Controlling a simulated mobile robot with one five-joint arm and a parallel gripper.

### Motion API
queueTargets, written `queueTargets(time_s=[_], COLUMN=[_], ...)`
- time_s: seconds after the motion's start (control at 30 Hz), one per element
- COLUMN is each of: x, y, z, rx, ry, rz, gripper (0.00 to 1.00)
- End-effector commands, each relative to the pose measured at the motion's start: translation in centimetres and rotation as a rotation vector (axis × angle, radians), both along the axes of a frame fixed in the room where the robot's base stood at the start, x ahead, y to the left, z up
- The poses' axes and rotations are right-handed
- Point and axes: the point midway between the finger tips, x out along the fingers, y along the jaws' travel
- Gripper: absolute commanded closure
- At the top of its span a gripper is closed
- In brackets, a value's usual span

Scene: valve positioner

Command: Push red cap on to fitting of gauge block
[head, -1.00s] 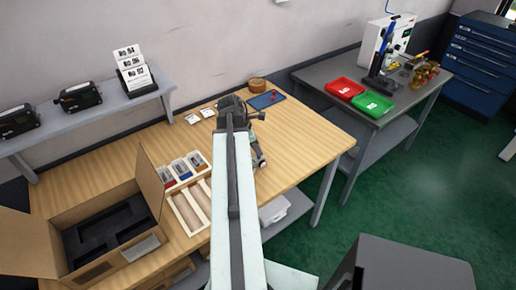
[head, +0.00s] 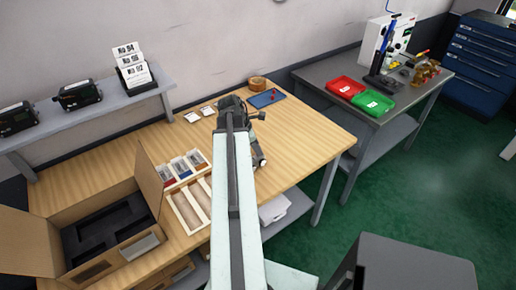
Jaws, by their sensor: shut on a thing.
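My gripper (head: 262,161) shows just right of my arm, low over the right part of the wooden table. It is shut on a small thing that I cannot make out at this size. Small red pieces (head: 273,97), which may be red caps, lie on a blue mat (head: 261,101) at the table's back. My arm and wrist cover the middle of the table. I cannot pick out the gauge block or its fitting; either may be hidden behind my arm.
An open cardboard box (head: 150,182) and wooden trays (head: 173,210) fill the left front of the wooden table (head: 315,140). A tape roll (head: 257,83) stands at the back. A grey bench (head: 410,100) at right holds red (head: 347,86) and green bins (head: 373,103). The table's right end is clear.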

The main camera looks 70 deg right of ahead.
Motion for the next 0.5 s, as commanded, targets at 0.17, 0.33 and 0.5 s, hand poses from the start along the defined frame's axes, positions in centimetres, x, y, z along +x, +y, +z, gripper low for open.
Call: queueTargets(time_s=[0.17, 0.33, 0.5], x=[-0.01, -0.01, -0.01], y=[-0.01, 0.0, 0.0], z=[-0.29, -0.22, -0.22], rx=[0.0, 0.0, 0.0], ry=[0.0, 0.0, 0.0], rz=[0.0, 0.0, 0.0], gripper=[0.84, 0.61, 0.61])
